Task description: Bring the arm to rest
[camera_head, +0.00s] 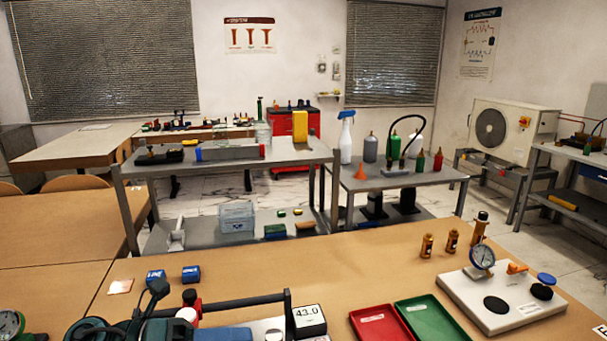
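Neither of my arms nor grippers shows in the head view. The gauge rig is a white base plate (470,298) on the wooden bench (385,268) at the right. A round dial gauge (482,255) stands upright on it. An orange valve-like part (516,268), a blue round cap (546,278) and dark round pads (496,305) are also on or at the plate. A red tray (380,325) and a green tray (432,318) lie left of the plate, and both look empty apart from labels.
Several small orange bottles (427,246) stand behind the plate. Blue boxes (191,273) sit at the left. The bench's middle is clear. Grey shelving tables (240,163) stand beyond.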

